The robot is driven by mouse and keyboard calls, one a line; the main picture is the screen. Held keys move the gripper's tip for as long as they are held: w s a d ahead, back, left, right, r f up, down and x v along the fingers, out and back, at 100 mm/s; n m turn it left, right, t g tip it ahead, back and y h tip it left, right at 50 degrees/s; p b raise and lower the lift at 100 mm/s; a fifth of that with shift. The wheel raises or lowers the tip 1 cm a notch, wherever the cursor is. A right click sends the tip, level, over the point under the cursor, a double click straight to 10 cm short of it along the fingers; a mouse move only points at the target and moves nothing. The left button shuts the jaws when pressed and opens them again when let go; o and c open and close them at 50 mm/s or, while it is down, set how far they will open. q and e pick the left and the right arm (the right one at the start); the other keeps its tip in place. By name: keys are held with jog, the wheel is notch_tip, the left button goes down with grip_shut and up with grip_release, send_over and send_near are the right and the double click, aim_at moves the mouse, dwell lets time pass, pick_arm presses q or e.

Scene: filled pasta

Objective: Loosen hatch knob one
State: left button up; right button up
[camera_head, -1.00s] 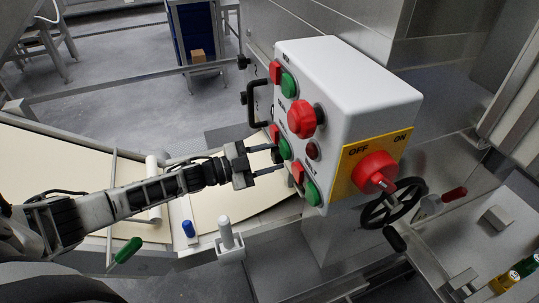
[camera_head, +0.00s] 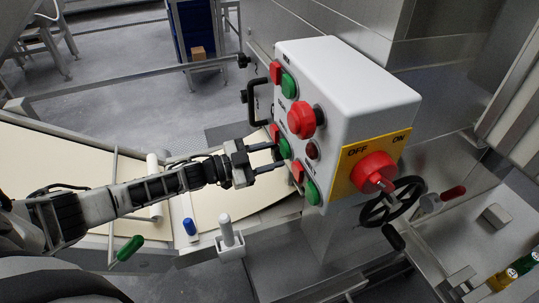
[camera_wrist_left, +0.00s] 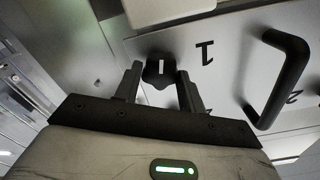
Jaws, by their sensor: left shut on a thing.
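Hatch knob one is a dark knob (camera_wrist_left: 158,70) with a pale bar on its face, in the left wrist view beside an upside-down "1" on a metal plate. My left gripper (camera_wrist_left: 160,82) is shut on it, one finger on each side. In the head view my left gripper (camera_head: 282,154) reaches in front of the control box's left side, and the knob is hidden or cannot be made out there. The hatch's black bar handle (camera_wrist_left: 278,78) stands right of the knob in the wrist view, and in the head view (camera_head: 252,103). My right gripper is not seen.
A white control box (camera_head: 345,80) with red and green buttons stands close to my left fingers. Its yellow plate (camera_head: 343,183) bears a red switch (camera_head: 373,172). A black handwheel (camera_head: 393,203) is at lower right. Pale belts (camera_head: 60,175) lie below my left arm.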

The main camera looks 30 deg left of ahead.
pick_arm(q)
jog(key=o, duration=1)
jog(key=shift+c, duration=0.2)
jog(key=shift+s+a, duration=0.1)
jog(key=b+v, duration=0.1)
jog(key=v, duration=1.4)
jog(key=shift+s+a, duration=0.25)
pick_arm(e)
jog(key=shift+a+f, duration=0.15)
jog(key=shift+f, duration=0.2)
